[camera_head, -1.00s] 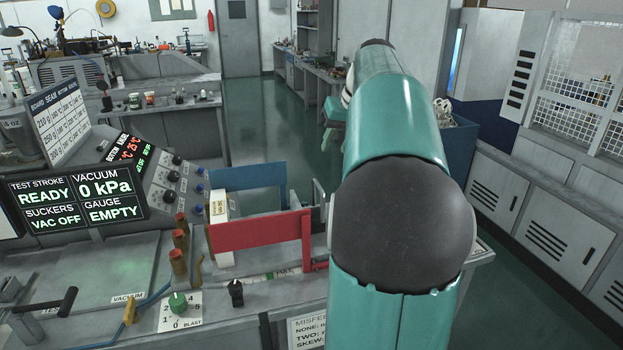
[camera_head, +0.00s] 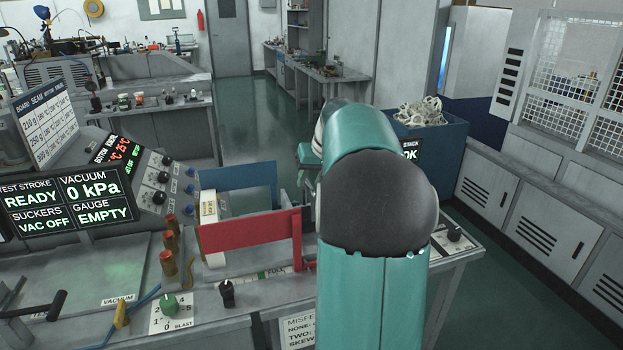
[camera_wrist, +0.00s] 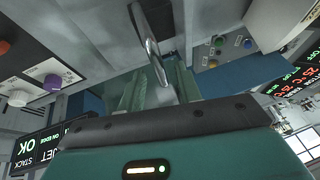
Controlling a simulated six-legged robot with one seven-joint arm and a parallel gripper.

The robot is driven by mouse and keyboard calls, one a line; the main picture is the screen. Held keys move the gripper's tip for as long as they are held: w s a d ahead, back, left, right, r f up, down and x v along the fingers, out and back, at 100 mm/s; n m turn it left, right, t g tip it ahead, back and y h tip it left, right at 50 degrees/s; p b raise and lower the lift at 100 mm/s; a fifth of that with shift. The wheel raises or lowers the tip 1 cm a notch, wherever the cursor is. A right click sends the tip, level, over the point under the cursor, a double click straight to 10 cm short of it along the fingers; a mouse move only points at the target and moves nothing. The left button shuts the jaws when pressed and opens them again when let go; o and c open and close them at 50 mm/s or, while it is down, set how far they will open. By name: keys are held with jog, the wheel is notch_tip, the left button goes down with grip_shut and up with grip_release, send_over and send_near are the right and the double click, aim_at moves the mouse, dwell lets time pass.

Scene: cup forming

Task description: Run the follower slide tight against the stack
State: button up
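The stack (camera_head: 209,229) is a narrow pale block with a printed label, standing at the left end of the magazine between a blue side plate (camera_head: 238,181) and a red side plate (camera_head: 250,230). The follower slide's end is at the right of these plates, mostly hidden behind my arm. In the wrist view a shiny metal bar (camera_wrist: 151,45), perhaps the slide's handle, reaches down toward my gripper (camera_wrist: 160,88). Its two green fingers are apart, one on each side of the bar's lower end. I cannot tell whether they touch it.
A screen (camera_head: 68,204) reads READY, VACUUM 0 kPa, VAC OFF, GAUGE EMPTY. A STACK OK display (camera_head: 412,149) shows beside my arm. A blue bin (camera_head: 440,150) stands right of the bench, with open floor beyond.

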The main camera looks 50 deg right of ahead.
grip_shut()
jog(key=w+a, duration=0.4)
jog(key=a, duration=0.4)
jog(key=w+a, duration=0.4)
jog(key=a, duration=0.4)
jog(key=shift+w, duration=0.4)
grip_release()
jog(key=shift+d, duration=0.1)
jog(key=shift+r, duration=0.1)
jog(key=v, duration=1.3)
jog(key=shift+s+r, duration=0.2)
jog(key=shift+r, duration=0.1)
